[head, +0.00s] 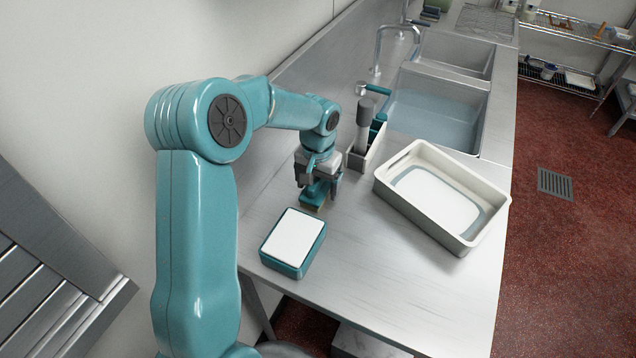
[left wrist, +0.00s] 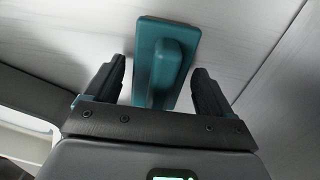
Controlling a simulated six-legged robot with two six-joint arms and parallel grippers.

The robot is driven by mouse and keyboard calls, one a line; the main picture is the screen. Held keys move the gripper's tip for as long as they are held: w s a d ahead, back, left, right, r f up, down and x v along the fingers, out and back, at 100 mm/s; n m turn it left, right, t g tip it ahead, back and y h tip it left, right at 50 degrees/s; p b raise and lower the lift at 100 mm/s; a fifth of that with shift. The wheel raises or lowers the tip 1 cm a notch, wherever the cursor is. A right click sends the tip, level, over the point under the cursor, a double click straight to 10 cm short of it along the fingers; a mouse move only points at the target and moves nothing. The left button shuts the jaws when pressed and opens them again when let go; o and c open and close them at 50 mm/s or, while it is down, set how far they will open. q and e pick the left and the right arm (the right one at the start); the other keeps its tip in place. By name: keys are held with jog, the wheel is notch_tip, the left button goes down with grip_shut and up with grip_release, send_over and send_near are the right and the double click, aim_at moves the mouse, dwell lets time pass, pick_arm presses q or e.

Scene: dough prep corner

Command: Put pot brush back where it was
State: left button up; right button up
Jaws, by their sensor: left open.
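The pot brush (head: 313,197), a teal block with a raised grip and tan bristles underneath, appears to rest on the steel counter (head: 400,290). In the left wrist view the brush (left wrist: 178,52) shows from above, with its raised grip between my fingers. My left gripper (head: 321,190) is over the brush with its fingers open, one on each side. In the left wrist view, gaps show between the brush and both fingertips of the gripper (left wrist: 160,88). My right gripper is in neither view.
A narrow holder (head: 366,158) with a grey-handled tool (head: 364,122) stands just behind my gripper. A white tub (head: 398,199) is to the right. A teal box with a white top (head: 285,266) lies in front. A sink (head: 436,112) is behind. The front right counter is clear.

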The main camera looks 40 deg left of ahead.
pick_arm(q)
notch_tip(320, 180, up, 12)
jog(key=shift+r, duration=0.2)
dwell(0.8)
